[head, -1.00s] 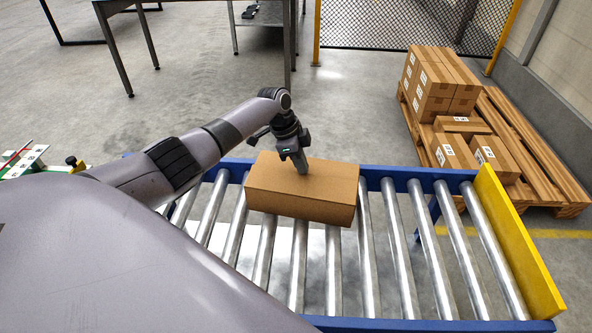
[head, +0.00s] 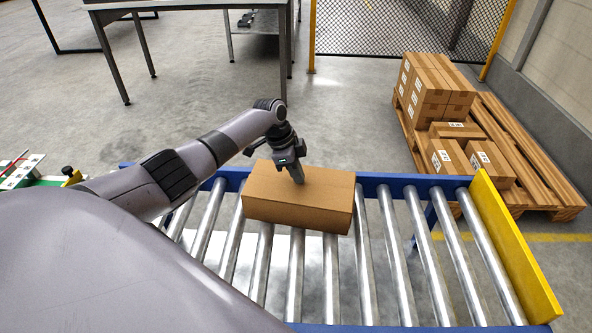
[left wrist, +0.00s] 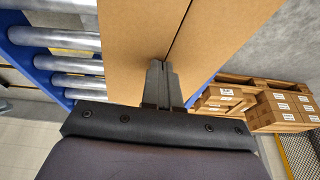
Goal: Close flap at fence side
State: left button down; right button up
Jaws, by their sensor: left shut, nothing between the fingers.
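A brown cardboard box (head: 298,211) sits on the roller conveyor, and its top looks flat in the head view. In the left wrist view the box top (left wrist: 205,35) shows a dark seam between two flaps. My left gripper (head: 299,180) is shut and empty, its fingertips at the box top near the far side. In the left wrist view the closed fingers (left wrist: 160,68) lie at the seam; I cannot tell whether they press on the flap. My right gripper is not in view.
The roller conveyor (head: 365,265) has blue rails and a yellow end stop (head: 515,250) at right. A pallet (head: 530,170) with stacked cartons (head: 435,90) stands beyond it. A mesh fence (head: 405,28) and a metal table (head: 190,8) are at the back. Rollers right of the box are clear.

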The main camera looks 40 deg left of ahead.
aim_at(288, 185)
pick_arm(q)
jog(key=shift+s+d+r+p, duration=0.2)
jog(key=shift+s+p, duration=0.3)
jog(key=shift+p, duration=0.4)
jog(key=s+d+r+n+t+y+p, duration=0.1)
jog(key=s+r+n+y+p, duration=0.15)
jog(key=r+n, duration=0.5)
jog(key=s+d+r+n+y+p, duration=0.15)
jog(key=r+n+p, duration=0.25)
jog(key=n, duration=0.6)
jog(key=shift+m+y, duration=0.25)
jog(key=shift+y, duration=0.05)
jog(key=b+x, duration=0.1)
jog(key=x, duration=0.3)
jog(key=b+x, duration=0.1)
jog(key=x, duration=0.3)
jog(key=w+b+x, duration=0.1)
jog(key=x, duration=0.2)
jog(key=shift+w+a+f, duration=0.1)
jog(key=shift+a+f, duration=0.15)
jog(key=shift+a, duration=0.1)
jog(key=shift+w+f, duration=0.1)
jog(key=shift+f, duration=0.45)
